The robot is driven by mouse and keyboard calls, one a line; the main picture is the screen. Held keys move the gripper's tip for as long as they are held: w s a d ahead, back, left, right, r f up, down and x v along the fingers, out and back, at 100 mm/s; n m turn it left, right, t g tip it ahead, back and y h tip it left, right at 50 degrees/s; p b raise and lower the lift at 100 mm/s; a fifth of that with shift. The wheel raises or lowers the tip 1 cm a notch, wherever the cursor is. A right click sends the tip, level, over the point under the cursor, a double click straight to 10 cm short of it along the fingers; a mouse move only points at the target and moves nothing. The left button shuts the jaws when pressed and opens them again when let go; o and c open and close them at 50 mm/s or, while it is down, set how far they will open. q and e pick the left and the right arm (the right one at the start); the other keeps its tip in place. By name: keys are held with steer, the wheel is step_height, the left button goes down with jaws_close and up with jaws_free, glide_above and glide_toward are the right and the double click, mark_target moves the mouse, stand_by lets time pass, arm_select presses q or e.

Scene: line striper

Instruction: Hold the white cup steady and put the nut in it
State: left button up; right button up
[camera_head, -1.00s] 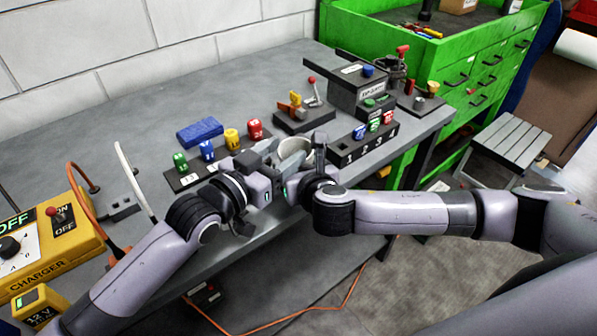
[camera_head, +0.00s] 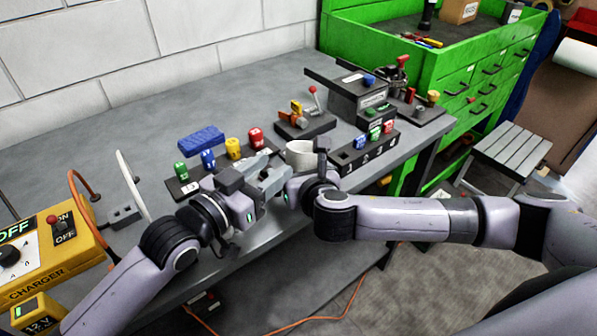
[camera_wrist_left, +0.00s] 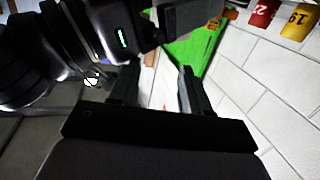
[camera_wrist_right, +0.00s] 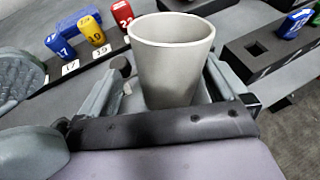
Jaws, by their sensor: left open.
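The white cup (camera_head: 299,153) stands upright on the bench between the two numbered racks. It fills the middle of the right wrist view (camera_wrist_right: 172,65). My right gripper (camera_head: 309,172) has its fingers on either side of the cup wall and appears shut on it. My left gripper (camera_head: 276,172) is open, just left of the cup and in front of the left rack. The left wrist view shows its two fingers apart (camera_wrist_left: 158,88), with nothing clearly seen between them. I cannot make out the nut in any view, and the cup's bottom inside is hidden.
The left rack (camera_head: 176,190) has green, blue, yellow and red numbered pieces; a blue block (camera_head: 201,137) lies behind. The right rack (camera_head: 345,162) holds blue, green and red pieces. A yellow charger (camera_head: 40,255) is at left, a green tool cabinet (camera_head: 450,70) at back right.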

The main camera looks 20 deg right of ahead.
arm_select(q)
steer(key=shift+s+d+f, duration=0.15)
steer(key=shift+s+f, duration=0.1)
steer(key=shift+f, duration=0.1)
arm_select(e)
steer(key=shift+w+d+r, duration=0.2)
steer(key=shift+r, duration=0.15)
arm_select(q)
steer(key=shift+w+f, duration=0.1)
steer(key=shift+w, duration=0.05)
arm_select(e)
steer(key=v, duration=1.2)
steer(key=shift+s+a, duration=0.2)
steer(key=shift+a, duration=0.15)
steer(key=shift+s+f, duration=0.1)
steer(key=shift+f, duration=0.05)
